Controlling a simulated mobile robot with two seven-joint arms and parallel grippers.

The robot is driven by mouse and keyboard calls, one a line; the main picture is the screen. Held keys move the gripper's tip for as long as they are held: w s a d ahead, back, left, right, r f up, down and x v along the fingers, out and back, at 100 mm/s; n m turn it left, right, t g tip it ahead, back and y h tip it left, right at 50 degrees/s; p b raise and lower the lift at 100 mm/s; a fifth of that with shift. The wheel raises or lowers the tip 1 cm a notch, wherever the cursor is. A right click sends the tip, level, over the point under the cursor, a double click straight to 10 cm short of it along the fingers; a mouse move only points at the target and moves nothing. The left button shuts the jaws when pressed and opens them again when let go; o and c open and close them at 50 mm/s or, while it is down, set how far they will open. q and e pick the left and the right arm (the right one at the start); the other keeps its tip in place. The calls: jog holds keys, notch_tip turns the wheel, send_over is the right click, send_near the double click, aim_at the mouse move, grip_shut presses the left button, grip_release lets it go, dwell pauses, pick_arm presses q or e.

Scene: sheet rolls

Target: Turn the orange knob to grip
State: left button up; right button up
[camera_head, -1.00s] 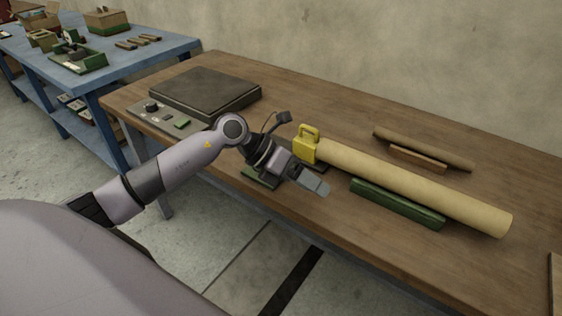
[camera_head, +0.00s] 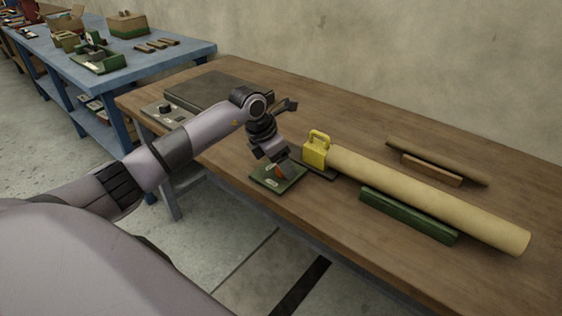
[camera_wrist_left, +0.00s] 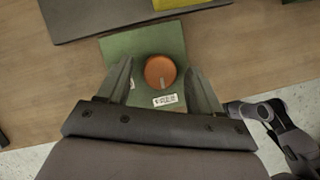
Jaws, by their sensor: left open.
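The orange knob (camera_wrist_left: 160,72) is round, with a pale pointer mark on its near side, and sits on a green plate (camera_wrist_left: 116,47). The plate has small white labels; one lies below the knob in the left wrist view, where its text is too small to read. In the head view the green plate (camera_head: 262,182) lies near the table's front edge, and a bit of the orange knob (camera_head: 281,170) shows under my gripper. My left gripper (camera_head: 277,160) points down over the knob. In the left wrist view its open fingers (camera_wrist_left: 160,80) stand on either side of the knob, apart from it.
A yellow padlock-shaped block (camera_head: 315,155) stands right of the plate, at the end of a long tan roll (camera_head: 430,192). A green block (camera_head: 408,215) lies in front of the roll. A dark flat plate (camera_head: 215,93) lies at the left. Bare wood lies behind the arm.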

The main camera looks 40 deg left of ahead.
pick_arm(q)
jog(key=shift+f, duration=0.15)
jog(key=c, duration=1)
